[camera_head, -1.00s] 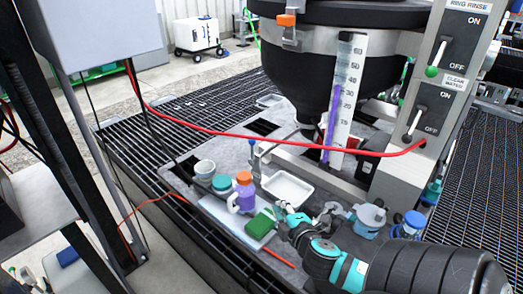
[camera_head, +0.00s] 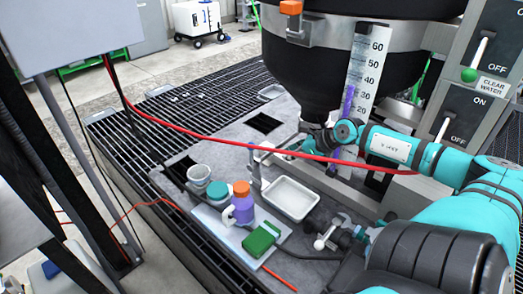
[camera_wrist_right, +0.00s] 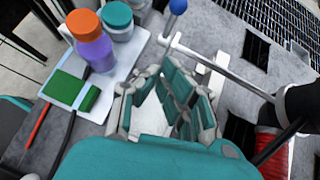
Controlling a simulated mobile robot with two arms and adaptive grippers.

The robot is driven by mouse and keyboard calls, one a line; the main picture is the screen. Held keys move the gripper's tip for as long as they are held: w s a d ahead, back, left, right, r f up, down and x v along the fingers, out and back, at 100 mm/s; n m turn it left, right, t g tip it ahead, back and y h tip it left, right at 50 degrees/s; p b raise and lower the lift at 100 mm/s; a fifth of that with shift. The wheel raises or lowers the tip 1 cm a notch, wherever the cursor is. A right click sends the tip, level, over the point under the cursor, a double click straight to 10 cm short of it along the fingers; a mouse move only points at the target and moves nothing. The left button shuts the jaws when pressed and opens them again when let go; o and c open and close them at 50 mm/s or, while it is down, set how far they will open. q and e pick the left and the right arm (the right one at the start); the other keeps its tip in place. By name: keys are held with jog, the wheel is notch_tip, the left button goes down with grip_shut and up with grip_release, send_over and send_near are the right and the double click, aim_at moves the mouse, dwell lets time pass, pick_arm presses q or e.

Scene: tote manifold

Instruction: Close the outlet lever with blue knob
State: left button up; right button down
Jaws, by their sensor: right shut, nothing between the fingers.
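The lever with the blue knob (camera_wrist_right: 178,6) shows at the top of the right wrist view. Its thin stem runs down to a long metal outlet pipe (camera_wrist_right: 222,68). My right gripper (camera_wrist_right: 168,78) is shut and empty, below the pipe and apart from the knob in that picture. In the head view my right gripper (camera_head: 312,133) is beneath the black tank (camera_head: 315,85), partly hidden by my own wrist. My left gripper is not in view.
A white tray (camera_head: 290,198) lies below the outlet. A purple bottle with an orange cap (camera_head: 243,208), a teal-lidded jar (camera_head: 217,192) and a green sponge (camera_head: 260,239) stand left of it. A red hose (camera_head: 205,135) crosses the space before the tank.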

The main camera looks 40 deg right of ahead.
jog(key=d+b+x, duration=0.1)
jog(key=b+x, duration=0.2)
jog(key=x, duration=0.1)
send_near(252, 161)
notch_tip(252, 161, down, 3)
jog(key=w, duration=0.2)
jog(key=shift+w+a+f, duration=0.15)
jog(key=shift+w+a, duration=0.35)
jog(key=shift+w, duration=0.2)
